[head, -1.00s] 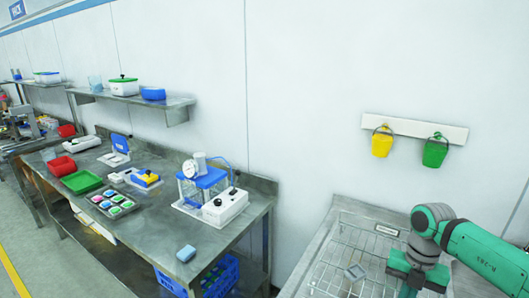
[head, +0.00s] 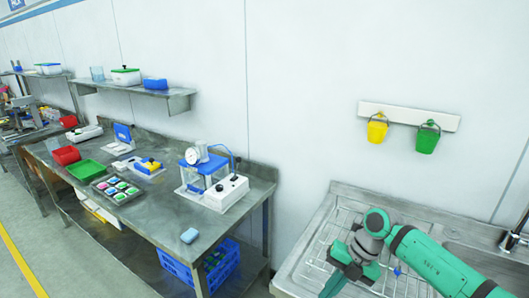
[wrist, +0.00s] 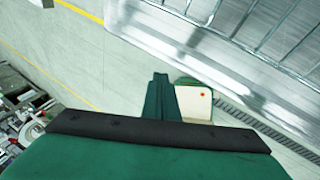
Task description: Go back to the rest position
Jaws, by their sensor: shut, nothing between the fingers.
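The wrist view also shows the floor and a bright metal edge with wire bars at the upper right. No mark for a rest position shows.
Yellow (head: 377,131) and green (head: 427,140) buckets hang on the wall. A tap (head: 512,240) stands at the right edge.

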